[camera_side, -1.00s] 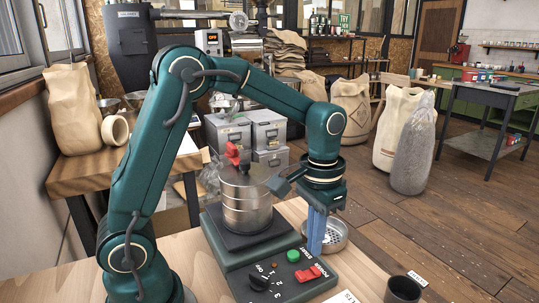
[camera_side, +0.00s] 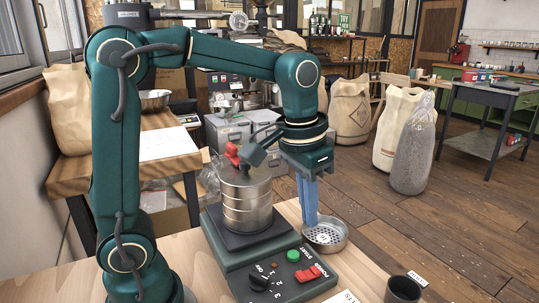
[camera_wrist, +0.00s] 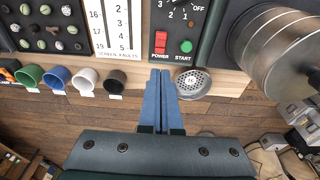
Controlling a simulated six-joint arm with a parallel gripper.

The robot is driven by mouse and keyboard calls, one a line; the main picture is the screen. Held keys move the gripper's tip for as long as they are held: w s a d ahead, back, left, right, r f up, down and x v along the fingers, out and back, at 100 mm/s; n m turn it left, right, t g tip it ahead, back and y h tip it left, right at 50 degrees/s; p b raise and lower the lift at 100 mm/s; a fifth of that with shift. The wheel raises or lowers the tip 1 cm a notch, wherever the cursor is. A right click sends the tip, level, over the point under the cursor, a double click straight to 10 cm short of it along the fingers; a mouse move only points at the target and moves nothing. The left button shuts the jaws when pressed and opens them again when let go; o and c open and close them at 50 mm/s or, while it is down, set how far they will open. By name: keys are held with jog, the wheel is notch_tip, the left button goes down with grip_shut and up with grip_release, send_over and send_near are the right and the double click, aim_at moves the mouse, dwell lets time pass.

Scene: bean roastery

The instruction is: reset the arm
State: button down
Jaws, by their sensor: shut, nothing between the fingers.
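My arm stands at the left of the side view, its upper link near upright and its forearm reaching right. My gripper (camera_side: 311,222) points down, with its blue fingers together and nothing between them. It hangs in the air to the right of the sieve stack, and its fingertips overlap the edge of a round perforated pan (camera_side: 325,237) in the picture. In the wrist view my gripper (camera_wrist: 160,72) also shows closed and empty, with the pan (camera_wrist: 192,84) just right of the fingertips.
A sieve shaker (camera_side: 245,250) carries stacked metal sieves (camera_side: 247,205) with a red clamp (camera_side: 232,152) on top. Its panel has a red power switch (camera_side: 307,273) and green button (camera_side: 293,256). A dark cup (camera_side: 404,289) stands at the bench's front right. Several coloured cups (camera_wrist: 57,77) line the bench edge.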

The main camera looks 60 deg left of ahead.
jog(key=s+f+t, duration=0.1)
jog(key=s+t, duration=0.2)
jog(key=s, duration=0.7)
jog(key=shift+s+t, duration=0.3)
jog(key=shift+t, duration=0.1)
dwell(0.3)
